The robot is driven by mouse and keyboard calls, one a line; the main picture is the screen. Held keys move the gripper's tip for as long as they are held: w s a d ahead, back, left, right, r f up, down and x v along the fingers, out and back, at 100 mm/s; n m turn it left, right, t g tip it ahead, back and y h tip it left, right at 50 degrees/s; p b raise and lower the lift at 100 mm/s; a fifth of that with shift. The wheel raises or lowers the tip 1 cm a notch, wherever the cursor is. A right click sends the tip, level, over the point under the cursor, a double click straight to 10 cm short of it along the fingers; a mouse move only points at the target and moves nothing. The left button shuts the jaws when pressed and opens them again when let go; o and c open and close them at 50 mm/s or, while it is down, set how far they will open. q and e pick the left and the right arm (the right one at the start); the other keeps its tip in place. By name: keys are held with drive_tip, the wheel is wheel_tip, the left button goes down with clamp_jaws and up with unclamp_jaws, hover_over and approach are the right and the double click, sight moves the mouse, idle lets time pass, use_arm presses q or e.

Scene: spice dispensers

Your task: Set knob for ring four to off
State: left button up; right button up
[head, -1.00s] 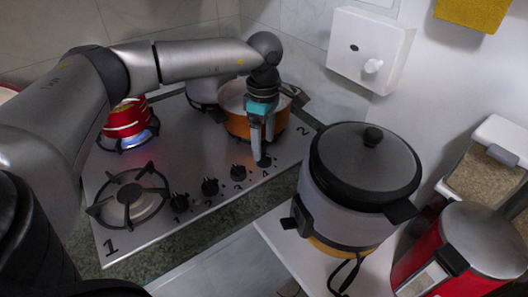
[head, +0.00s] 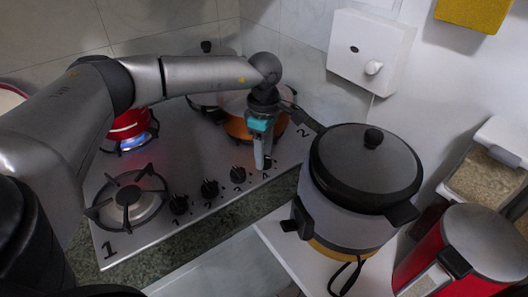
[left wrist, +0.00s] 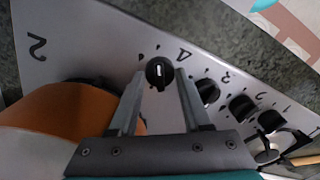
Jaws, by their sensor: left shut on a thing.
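The knob for ring four (left wrist: 159,72) is a round black knob with a white mark, beside the printed 4 on the steel stove top (head: 190,150). In the left wrist view its white mark runs nearly up and down in the picture. My left gripper (head: 264,164) points down at the right end of the knob row. In the left wrist view its fingers (left wrist: 160,80) stand on either side of this knob and are shut on it. In the head view the fingers largely hide the knob. My right gripper is not in view.
Other knobs (head: 209,188) stand in a row to the left. A red pot (head: 128,123) sits over a blue flame at back left; an orange pot (head: 237,129) sits behind my gripper. A grey cooker (head: 365,170) stands close on the right. The front-left burner (head: 128,197) is empty.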

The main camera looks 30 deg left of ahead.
use_arm(q)
clamp_jaws()
